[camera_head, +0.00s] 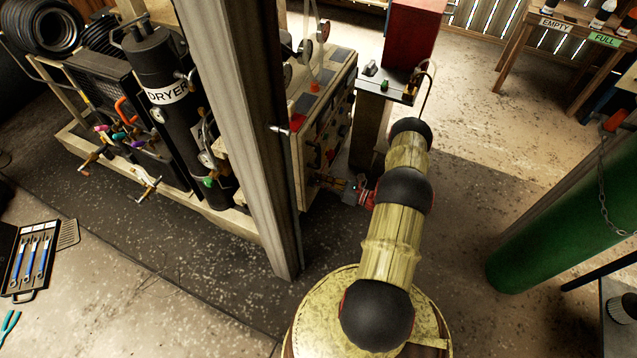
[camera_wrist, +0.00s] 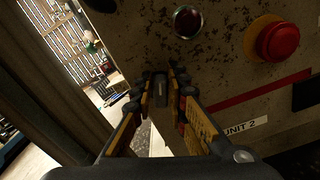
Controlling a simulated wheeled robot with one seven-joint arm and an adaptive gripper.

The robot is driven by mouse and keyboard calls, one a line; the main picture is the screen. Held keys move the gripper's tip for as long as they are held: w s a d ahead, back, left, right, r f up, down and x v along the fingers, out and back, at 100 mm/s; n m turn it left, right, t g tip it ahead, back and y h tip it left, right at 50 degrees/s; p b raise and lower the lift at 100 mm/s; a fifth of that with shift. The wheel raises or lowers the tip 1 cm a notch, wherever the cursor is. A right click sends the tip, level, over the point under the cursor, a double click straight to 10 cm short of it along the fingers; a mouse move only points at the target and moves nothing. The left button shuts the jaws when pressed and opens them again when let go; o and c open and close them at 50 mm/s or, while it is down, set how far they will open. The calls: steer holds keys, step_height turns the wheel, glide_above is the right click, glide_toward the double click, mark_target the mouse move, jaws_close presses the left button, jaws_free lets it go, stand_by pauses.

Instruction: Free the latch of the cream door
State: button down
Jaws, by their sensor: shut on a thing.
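The cream door (camera_wrist: 225,70) fills the right of the wrist view. It is worn and carries a red lamp, a red push button and a "UNIT 2" label. A small dark latch (camera_wrist: 160,92) sits near its left edge. My gripper (camera_wrist: 161,80) has its yellow and black fingers on both sides of the latch and is shut on it. In the head view, my gripper (camera_head: 334,183) is at the low front of the cream cabinet (camera_head: 315,128), right of the post. The latch cannot be made out there.
A wooden post (camera_head: 240,120) stands close left of the cabinet. A black dryer (camera_head: 165,100) and pipework are further left. A red box on a stand (camera_head: 412,35) is behind my arm. A green cylinder (camera_head: 560,230) is at right. Open floor lies between arm and cylinder.

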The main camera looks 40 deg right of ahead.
steer(key=m+b, duration=0.1)
steer(key=m, duration=0.3)
steer(key=f+m+b, duration=0.1)
steer(key=m, duration=0.3)
steer(key=d+m+b, duration=0.1)
steer(key=m, duration=0.4)
steer(key=shift+w+d+f, duration=0.1)
steer(key=shift+w+f, duration=0.15)
steer(key=shift+f, duration=0.15)
steer(key=shift+m, duration=0.3)
steer(key=c, duration=1.8)
jaws_free()
steer(key=shift+o, duration=0.2)
steer(key=v, duration=1.2)
